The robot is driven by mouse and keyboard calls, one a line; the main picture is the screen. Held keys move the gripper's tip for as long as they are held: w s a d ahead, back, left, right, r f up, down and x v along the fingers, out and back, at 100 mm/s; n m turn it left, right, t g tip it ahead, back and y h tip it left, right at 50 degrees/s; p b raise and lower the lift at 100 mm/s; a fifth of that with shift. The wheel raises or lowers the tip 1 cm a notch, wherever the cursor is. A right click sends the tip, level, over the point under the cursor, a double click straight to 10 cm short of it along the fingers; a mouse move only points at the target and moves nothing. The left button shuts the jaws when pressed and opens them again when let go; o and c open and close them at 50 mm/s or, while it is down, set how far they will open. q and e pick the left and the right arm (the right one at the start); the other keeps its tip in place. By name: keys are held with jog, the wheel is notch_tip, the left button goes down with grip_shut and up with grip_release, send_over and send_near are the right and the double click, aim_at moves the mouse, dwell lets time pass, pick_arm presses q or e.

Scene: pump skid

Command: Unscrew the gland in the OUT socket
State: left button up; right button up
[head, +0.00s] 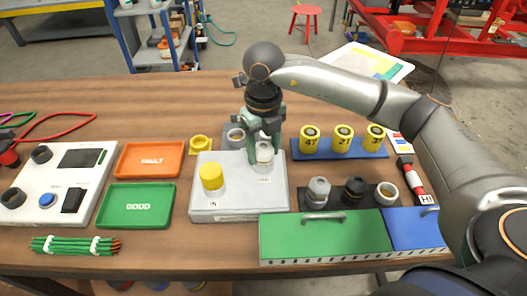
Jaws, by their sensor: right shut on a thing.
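The pale box (238,205) stands mid-table with two sockets on top. A yellow cap (211,178) sits at the spot marked IN. A pale gland (264,154) stands at the socket marked OUT, partly covered by the fingers. My right gripper (265,152) comes down from above with its greenish fingers on either side of the gland, shut on it. The thread below the gland is hidden. My left gripper is not in view.
Behind the box lie a yellow ring (200,143) and a grey holder (229,132). A blue tray (340,154) holds yellow numbered cans. A dark rack (335,203) holds several fittings. Orange FAULT (150,173) and green GOOD (111,213) trays lie left; a green lid (322,243) is in front.

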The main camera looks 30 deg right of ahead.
jog(key=shift+n, duration=0.6)
jog(key=o, duration=1.4)
